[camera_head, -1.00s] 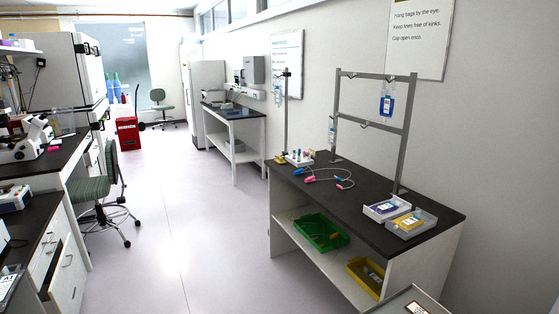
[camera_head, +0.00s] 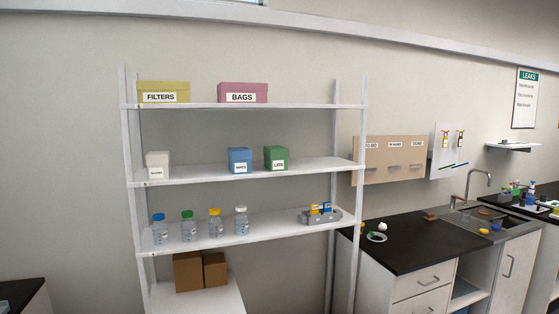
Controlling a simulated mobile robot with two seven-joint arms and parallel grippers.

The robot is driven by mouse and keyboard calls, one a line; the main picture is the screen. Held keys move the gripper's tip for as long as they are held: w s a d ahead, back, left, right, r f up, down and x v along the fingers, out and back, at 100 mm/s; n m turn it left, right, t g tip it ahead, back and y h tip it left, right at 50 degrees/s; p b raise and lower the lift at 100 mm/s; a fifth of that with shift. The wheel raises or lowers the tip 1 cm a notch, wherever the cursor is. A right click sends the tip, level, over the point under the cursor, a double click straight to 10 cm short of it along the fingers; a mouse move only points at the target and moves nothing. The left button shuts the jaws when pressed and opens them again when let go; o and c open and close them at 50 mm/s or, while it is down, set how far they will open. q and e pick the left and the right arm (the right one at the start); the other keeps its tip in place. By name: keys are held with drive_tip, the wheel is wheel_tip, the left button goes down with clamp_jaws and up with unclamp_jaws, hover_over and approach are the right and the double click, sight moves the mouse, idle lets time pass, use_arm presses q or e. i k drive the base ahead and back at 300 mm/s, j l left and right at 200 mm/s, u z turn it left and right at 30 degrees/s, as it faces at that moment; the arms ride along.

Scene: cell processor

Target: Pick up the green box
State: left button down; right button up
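The green box (camera_head: 276,158) stands on the second shelf from the top of a white shelf rack (camera_head: 245,174). It has a white label on its front that seems to read "LIDS". It is to the right of a blue box (camera_head: 240,160), with a gap between them. Neither of my grippers is in view.
A white box (camera_head: 158,165) stands further left on that shelf. Yellow "FILTERS" (camera_head: 163,91) and pink "BAGS" (camera_head: 243,92) boxes sit above, several bottles (camera_head: 189,227) below. A dark counter (camera_head: 420,245) with a sink is at right.

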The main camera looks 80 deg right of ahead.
sight(275, 158)
drive_tip(key=k+l+z, duration=0.1)
drive_tip(key=z, duration=0.3)
drive_tip(key=k+l+z, duration=0.2)
drive_tip(key=z, duration=1.85)
drive_tip(key=i+l+u, duration=0.1)
drive_tip(key=u, duration=0.3)
drive_tip(key=i+l+u, duration=0.2)
drive_tip(key=u, duration=0.15)
drive_tip(key=i+l+u, duration=0.15)
drive_tip(key=u, duration=0.25)
